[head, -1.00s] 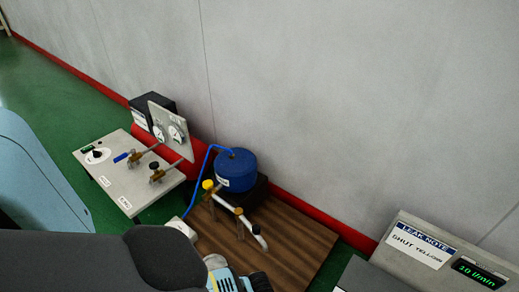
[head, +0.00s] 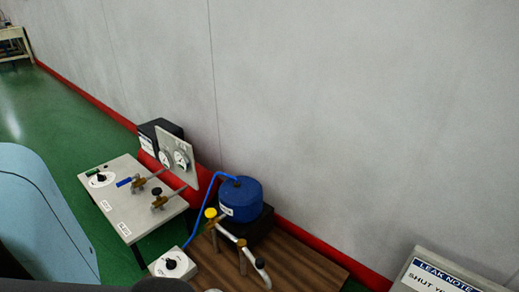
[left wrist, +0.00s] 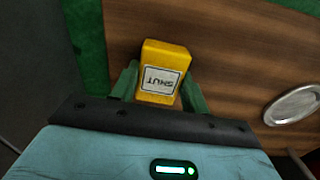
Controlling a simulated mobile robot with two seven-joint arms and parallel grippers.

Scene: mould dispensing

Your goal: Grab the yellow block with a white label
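The yellow block (left wrist: 165,58) shows in the left wrist view, with a white label (left wrist: 160,81) reading "SHUT" upside down. It sits between the two green fingers of my left gripper (left wrist: 160,72). The fingers meet its sides with no clear gap, so the gripper looks shut on it. Brown wood shows behind the block; whether the block touches the wood cannot be told. The head view does not show the block or the left gripper. My right gripper is in neither view.
The wooden table (head: 306,256) carries a blue tank (head: 240,198), a pipe with a yellow valve (head: 210,213) and a white knob box (head: 173,265). A grey valve bench (head: 125,190) stands to its left. A round metal disc (left wrist: 292,105) lies right of the gripper in the wrist view.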

